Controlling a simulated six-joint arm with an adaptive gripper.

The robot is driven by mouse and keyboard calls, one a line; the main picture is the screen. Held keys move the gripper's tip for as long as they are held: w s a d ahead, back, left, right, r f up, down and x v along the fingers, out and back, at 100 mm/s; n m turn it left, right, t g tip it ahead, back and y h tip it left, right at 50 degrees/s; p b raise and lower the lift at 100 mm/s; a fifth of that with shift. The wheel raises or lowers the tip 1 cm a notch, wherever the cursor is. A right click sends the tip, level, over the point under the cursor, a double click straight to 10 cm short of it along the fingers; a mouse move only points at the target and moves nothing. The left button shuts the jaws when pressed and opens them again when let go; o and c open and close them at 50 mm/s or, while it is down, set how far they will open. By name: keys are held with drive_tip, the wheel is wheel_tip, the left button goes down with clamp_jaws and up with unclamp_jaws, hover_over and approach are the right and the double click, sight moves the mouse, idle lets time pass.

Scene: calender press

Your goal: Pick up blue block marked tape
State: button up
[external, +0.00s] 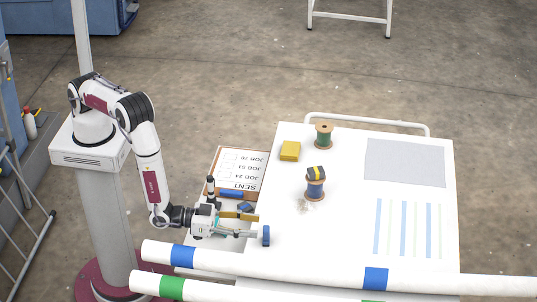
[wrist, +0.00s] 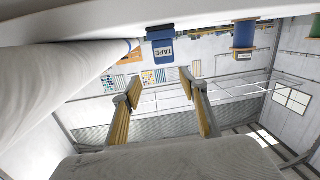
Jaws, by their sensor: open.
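The blue block marked TAPE (wrist: 162,48) shows in the wrist view at top centre, its lettering upside down. In the external view a small blue block (external: 266,236), seemingly the same one, stands on the white table near its left edge. My gripper (external: 254,225) is low beside it, at the table's left edge, pointing right. In the wrist view my gripper (wrist: 160,77) has its two yellow-padded fingers apart with nothing between them. The block appears beyond the fingertips, in line with the gap. I cannot tell the exact distance.
White rolls (external: 210,259) with coloured bands lie along the table's front. A green spool (external: 324,136) and a yellow block (external: 290,151) stand farther back. A clipboard (external: 238,165) lies left.

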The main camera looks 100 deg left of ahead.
sight(266, 232)
drive_tip(key=shift+t, duration=0.4)
drive_tip(key=shift+s+f, duration=1.35)
drive_tip(key=shift+f, duration=0.2)
drive_tip(key=shift+w, duration=0.15)
drive_tip(key=shift+w+a, duration=0.25)
drive_tip(key=shift+w, duration=0.9)
drive_tip(key=shift+w, duration=0.1)
drive_tip(key=shift+w+a+f, duration=0.1)
drive_tip(key=shift+w+a, duration=0.1)
drive_tip(key=shift+w, duration=0.6)
drive_tip(key=shift+w+a+f, duration=0.1)
drive_tip(key=shift+w+a, duration=0.05)
drive_tip(key=shift+w, duration=0.7)
drive_tip(key=shift+w+a, duration=0.2)
drive_tip(key=shift+w, duration=0.6)
drive_tip(key=c, duration=1.2)
